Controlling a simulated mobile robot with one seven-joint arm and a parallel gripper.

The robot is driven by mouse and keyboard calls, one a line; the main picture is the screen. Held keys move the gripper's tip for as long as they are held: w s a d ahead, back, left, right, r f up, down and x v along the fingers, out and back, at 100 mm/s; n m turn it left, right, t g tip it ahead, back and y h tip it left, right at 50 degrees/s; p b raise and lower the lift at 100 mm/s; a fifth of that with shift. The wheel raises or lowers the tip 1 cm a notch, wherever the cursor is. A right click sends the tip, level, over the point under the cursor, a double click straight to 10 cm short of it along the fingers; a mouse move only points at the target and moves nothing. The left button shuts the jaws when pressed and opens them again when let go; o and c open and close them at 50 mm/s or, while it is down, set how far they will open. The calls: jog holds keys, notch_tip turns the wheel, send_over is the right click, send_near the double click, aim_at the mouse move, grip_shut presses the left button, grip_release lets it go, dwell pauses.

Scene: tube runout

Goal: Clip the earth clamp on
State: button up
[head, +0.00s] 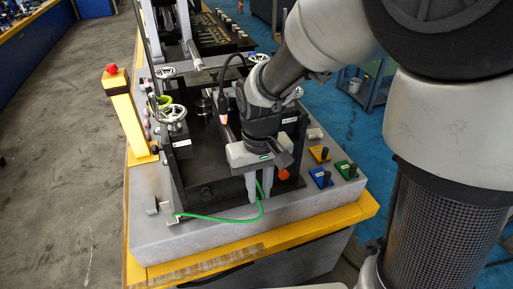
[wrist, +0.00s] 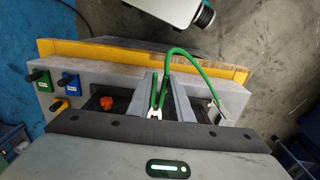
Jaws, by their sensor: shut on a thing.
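My gripper (head: 259,196) points down over the near end of the machine's bed. It is shut on the earth clamp, which shows between the fingers in the wrist view (wrist: 156,98) as green handles with a pale metal tip. In the head view the fingers mostly hide the clamp, with only a strip of green between them. A green cable (head: 220,218) loops from it to the left along the grey bed's near edge; the cable also arcs to the right in the wrist view (wrist: 199,60). I cannot tell whether the clamp's jaws touch anything.
A small metal bracket (head: 152,206) stands at the bed's near left corner, beside the cable's far end. Blue (head: 321,177), green (head: 346,169) and yellow (head: 320,154) blocks with black knobs sit right of my gripper. An orange-red knob (wrist: 106,102) is close to the fingers.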

jog(key=shift+w+a, duration=0.1)
jog(key=shift+w, duration=0.2)
dwell(0.4)
jog(key=shift+w+a, duration=0.25)
jog(key=shift+w, duration=0.7)
jog(key=shift+w, duration=0.1)
jog(key=o, duration=0.7)
jog(key=shift+o, duration=0.2)
notch_tip(320, 180, up, 17)
jog(key=shift+r+p, duration=0.2)
jog(key=shift+p, duration=0.2)
